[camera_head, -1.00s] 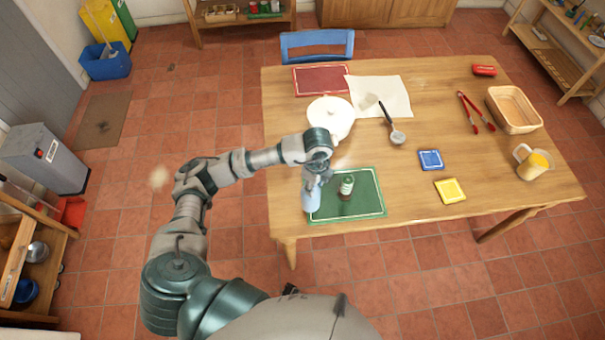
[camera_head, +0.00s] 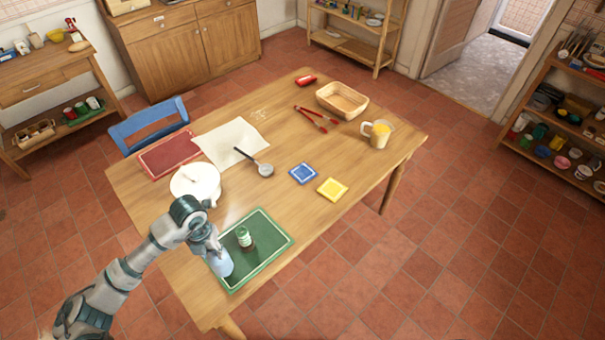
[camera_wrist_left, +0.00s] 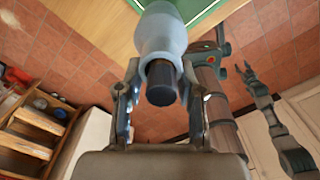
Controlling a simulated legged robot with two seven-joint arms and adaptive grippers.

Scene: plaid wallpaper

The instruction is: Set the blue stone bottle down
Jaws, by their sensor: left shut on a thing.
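The blue stone bottle (camera_head: 221,264) is pale blue and upright at the left part of the green mat (camera_head: 268,262). I cannot tell whether its base touches the mat. My left gripper (camera_head: 212,246) is shut on the bottle's upper part from above. In the left wrist view the bottle's pale body (camera_wrist_left: 161,32) and dark neck end show between the two fingers. A dark green bottle with a pale label (camera_head: 244,238) stands on the mat just right of it. My right gripper (camera_wrist_left: 245,72) shows small in the left wrist view, its fingers apart and empty.
A white lidded pot (camera_head: 196,186) stands behind the arm. A ladle (camera_head: 264,169), blue tile (camera_head: 303,174), yellow tile (camera_head: 332,189), jug (camera_head: 377,134), red tongs (camera_head: 312,118) and basket (camera_head: 342,101) lie farther off. The table (camera_head: 290,215) is bare right of the mat.

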